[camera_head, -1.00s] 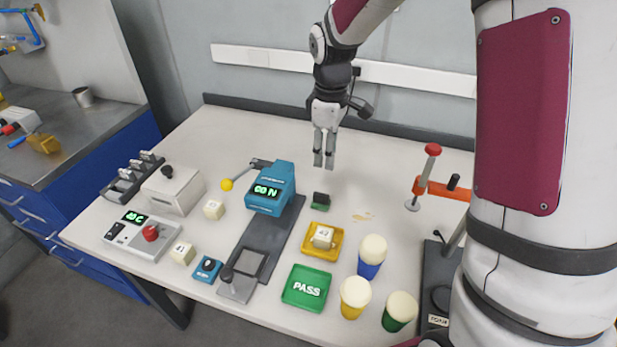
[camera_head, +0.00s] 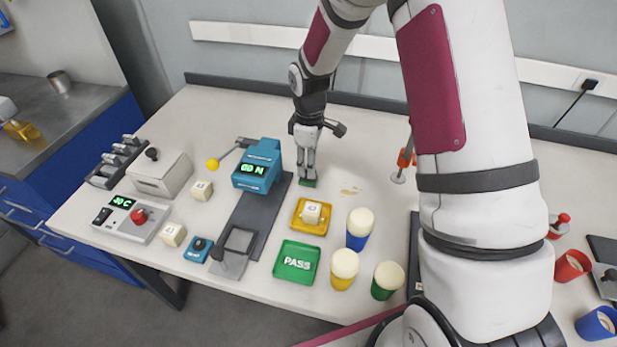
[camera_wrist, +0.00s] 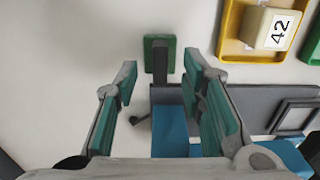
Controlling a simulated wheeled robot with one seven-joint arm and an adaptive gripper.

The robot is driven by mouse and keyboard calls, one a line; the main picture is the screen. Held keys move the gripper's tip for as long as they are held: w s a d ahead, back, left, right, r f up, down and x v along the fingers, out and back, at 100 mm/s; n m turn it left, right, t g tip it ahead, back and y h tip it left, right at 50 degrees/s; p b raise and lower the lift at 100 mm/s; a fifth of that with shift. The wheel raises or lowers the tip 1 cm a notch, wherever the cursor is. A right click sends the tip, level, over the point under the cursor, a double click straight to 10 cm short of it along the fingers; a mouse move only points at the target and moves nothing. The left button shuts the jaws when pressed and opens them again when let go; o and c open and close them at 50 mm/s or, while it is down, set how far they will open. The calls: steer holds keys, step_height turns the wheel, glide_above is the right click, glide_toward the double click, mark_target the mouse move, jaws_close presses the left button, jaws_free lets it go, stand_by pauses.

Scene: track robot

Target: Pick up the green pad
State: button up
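The green pad (camera_head: 309,184) is a small green block with a dark upright grip, standing on the white bench. In the wrist view its green base (camera_wrist: 151,41) and dark grip show ahead of the fingertips, roughly centred between them. My gripper (camera_head: 306,172) points down right over the pad and hides much of it in the head view. In the wrist view my gripper (camera_wrist: 160,72) is open, with a finger on each side and a clear gap to the grip. I cannot tell whether the fingertips are level with the grip.
A blue force gauge stand (camera_head: 258,168) stands close on the left. A yellow tray (camera_head: 299,222) with a numbered cube is just in front, with a green PASS tray (camera_head: 285,265) and several capped cups (camera_head: 359,241) nearer.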

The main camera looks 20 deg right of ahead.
steer(key=shift+a+f, duration=0.1)
steer(key=shift+f, duration=1.7)
jaws_close()
step_height(320, 180, up, 10)
steer(key=shift+r, duration=0.1)
